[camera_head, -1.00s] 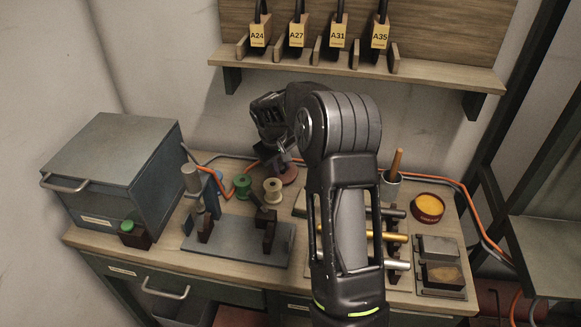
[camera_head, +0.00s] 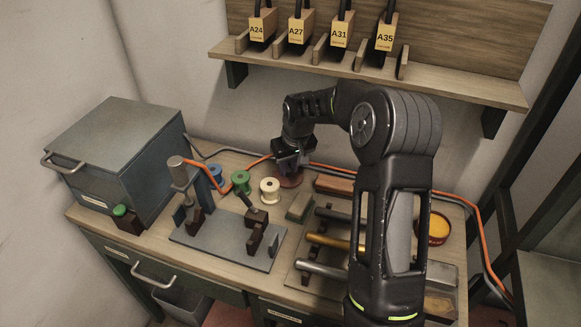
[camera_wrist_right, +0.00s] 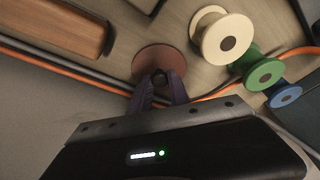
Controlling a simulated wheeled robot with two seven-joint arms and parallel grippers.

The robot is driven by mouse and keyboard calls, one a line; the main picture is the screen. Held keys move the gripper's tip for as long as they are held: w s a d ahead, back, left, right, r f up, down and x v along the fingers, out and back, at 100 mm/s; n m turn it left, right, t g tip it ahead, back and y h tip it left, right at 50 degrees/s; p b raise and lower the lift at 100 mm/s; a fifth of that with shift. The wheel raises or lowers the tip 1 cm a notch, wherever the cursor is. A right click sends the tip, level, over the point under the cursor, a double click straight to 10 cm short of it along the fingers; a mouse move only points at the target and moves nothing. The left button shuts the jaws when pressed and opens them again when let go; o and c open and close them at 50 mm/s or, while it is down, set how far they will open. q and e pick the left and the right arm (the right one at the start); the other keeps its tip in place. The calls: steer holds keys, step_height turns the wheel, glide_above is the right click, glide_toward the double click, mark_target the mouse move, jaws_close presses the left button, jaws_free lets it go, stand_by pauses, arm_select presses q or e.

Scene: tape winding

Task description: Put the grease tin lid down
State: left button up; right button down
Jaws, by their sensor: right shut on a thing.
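The grease tin lid, a dark reddish-brown disc (camera_head: 291,181), is at the back of the bench, right of the cream spool. In the right wrist view the lid (camera_wrist_right: 158,62) shows flat, with a dark knob at its near side. My right gripper (camera_head: 289,166) reaches down over the lid; its fingertips (camera_wrist_right: 161,83) are shut on the knob. I cannot tell whether the lid touches the bench top. The open grease tin (camera_head: 447,228), red with yellow grease, stands at the right, partly behind my right arm. My left gripper is out of view.
Cream (camera_head: 269,190), green (camera_head: 240,181) and blue (camera_head: 216,176) spools stand left of the lid. Orange and grey cables run behind it. A wooden block (camera_head: 334,184) and several rods lie to its right. A grey winding fixture (camera_head: 228,241) stands in front.

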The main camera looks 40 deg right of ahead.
mark_target(290, 173)
steer(key=shift+f, duration=0.1)
steer(key=c, duration=1.2)
jaws_free()
steer(key=shift+c, duration=0.2)
steer(key=shift+r, duration=0.45)
steer(key=shift+v, duration=1.25)
steer(key=s+b, duration=0.1)
steer(key=s, duration=0.3)
steer(key=s+a+b, duration=0.1)
steer(key=s, duration=0.3)
steer(key=s+a+b, duration=0.1)
steer(key=s, duration=0.3)
steer(key=shift+a, duration=0.1)
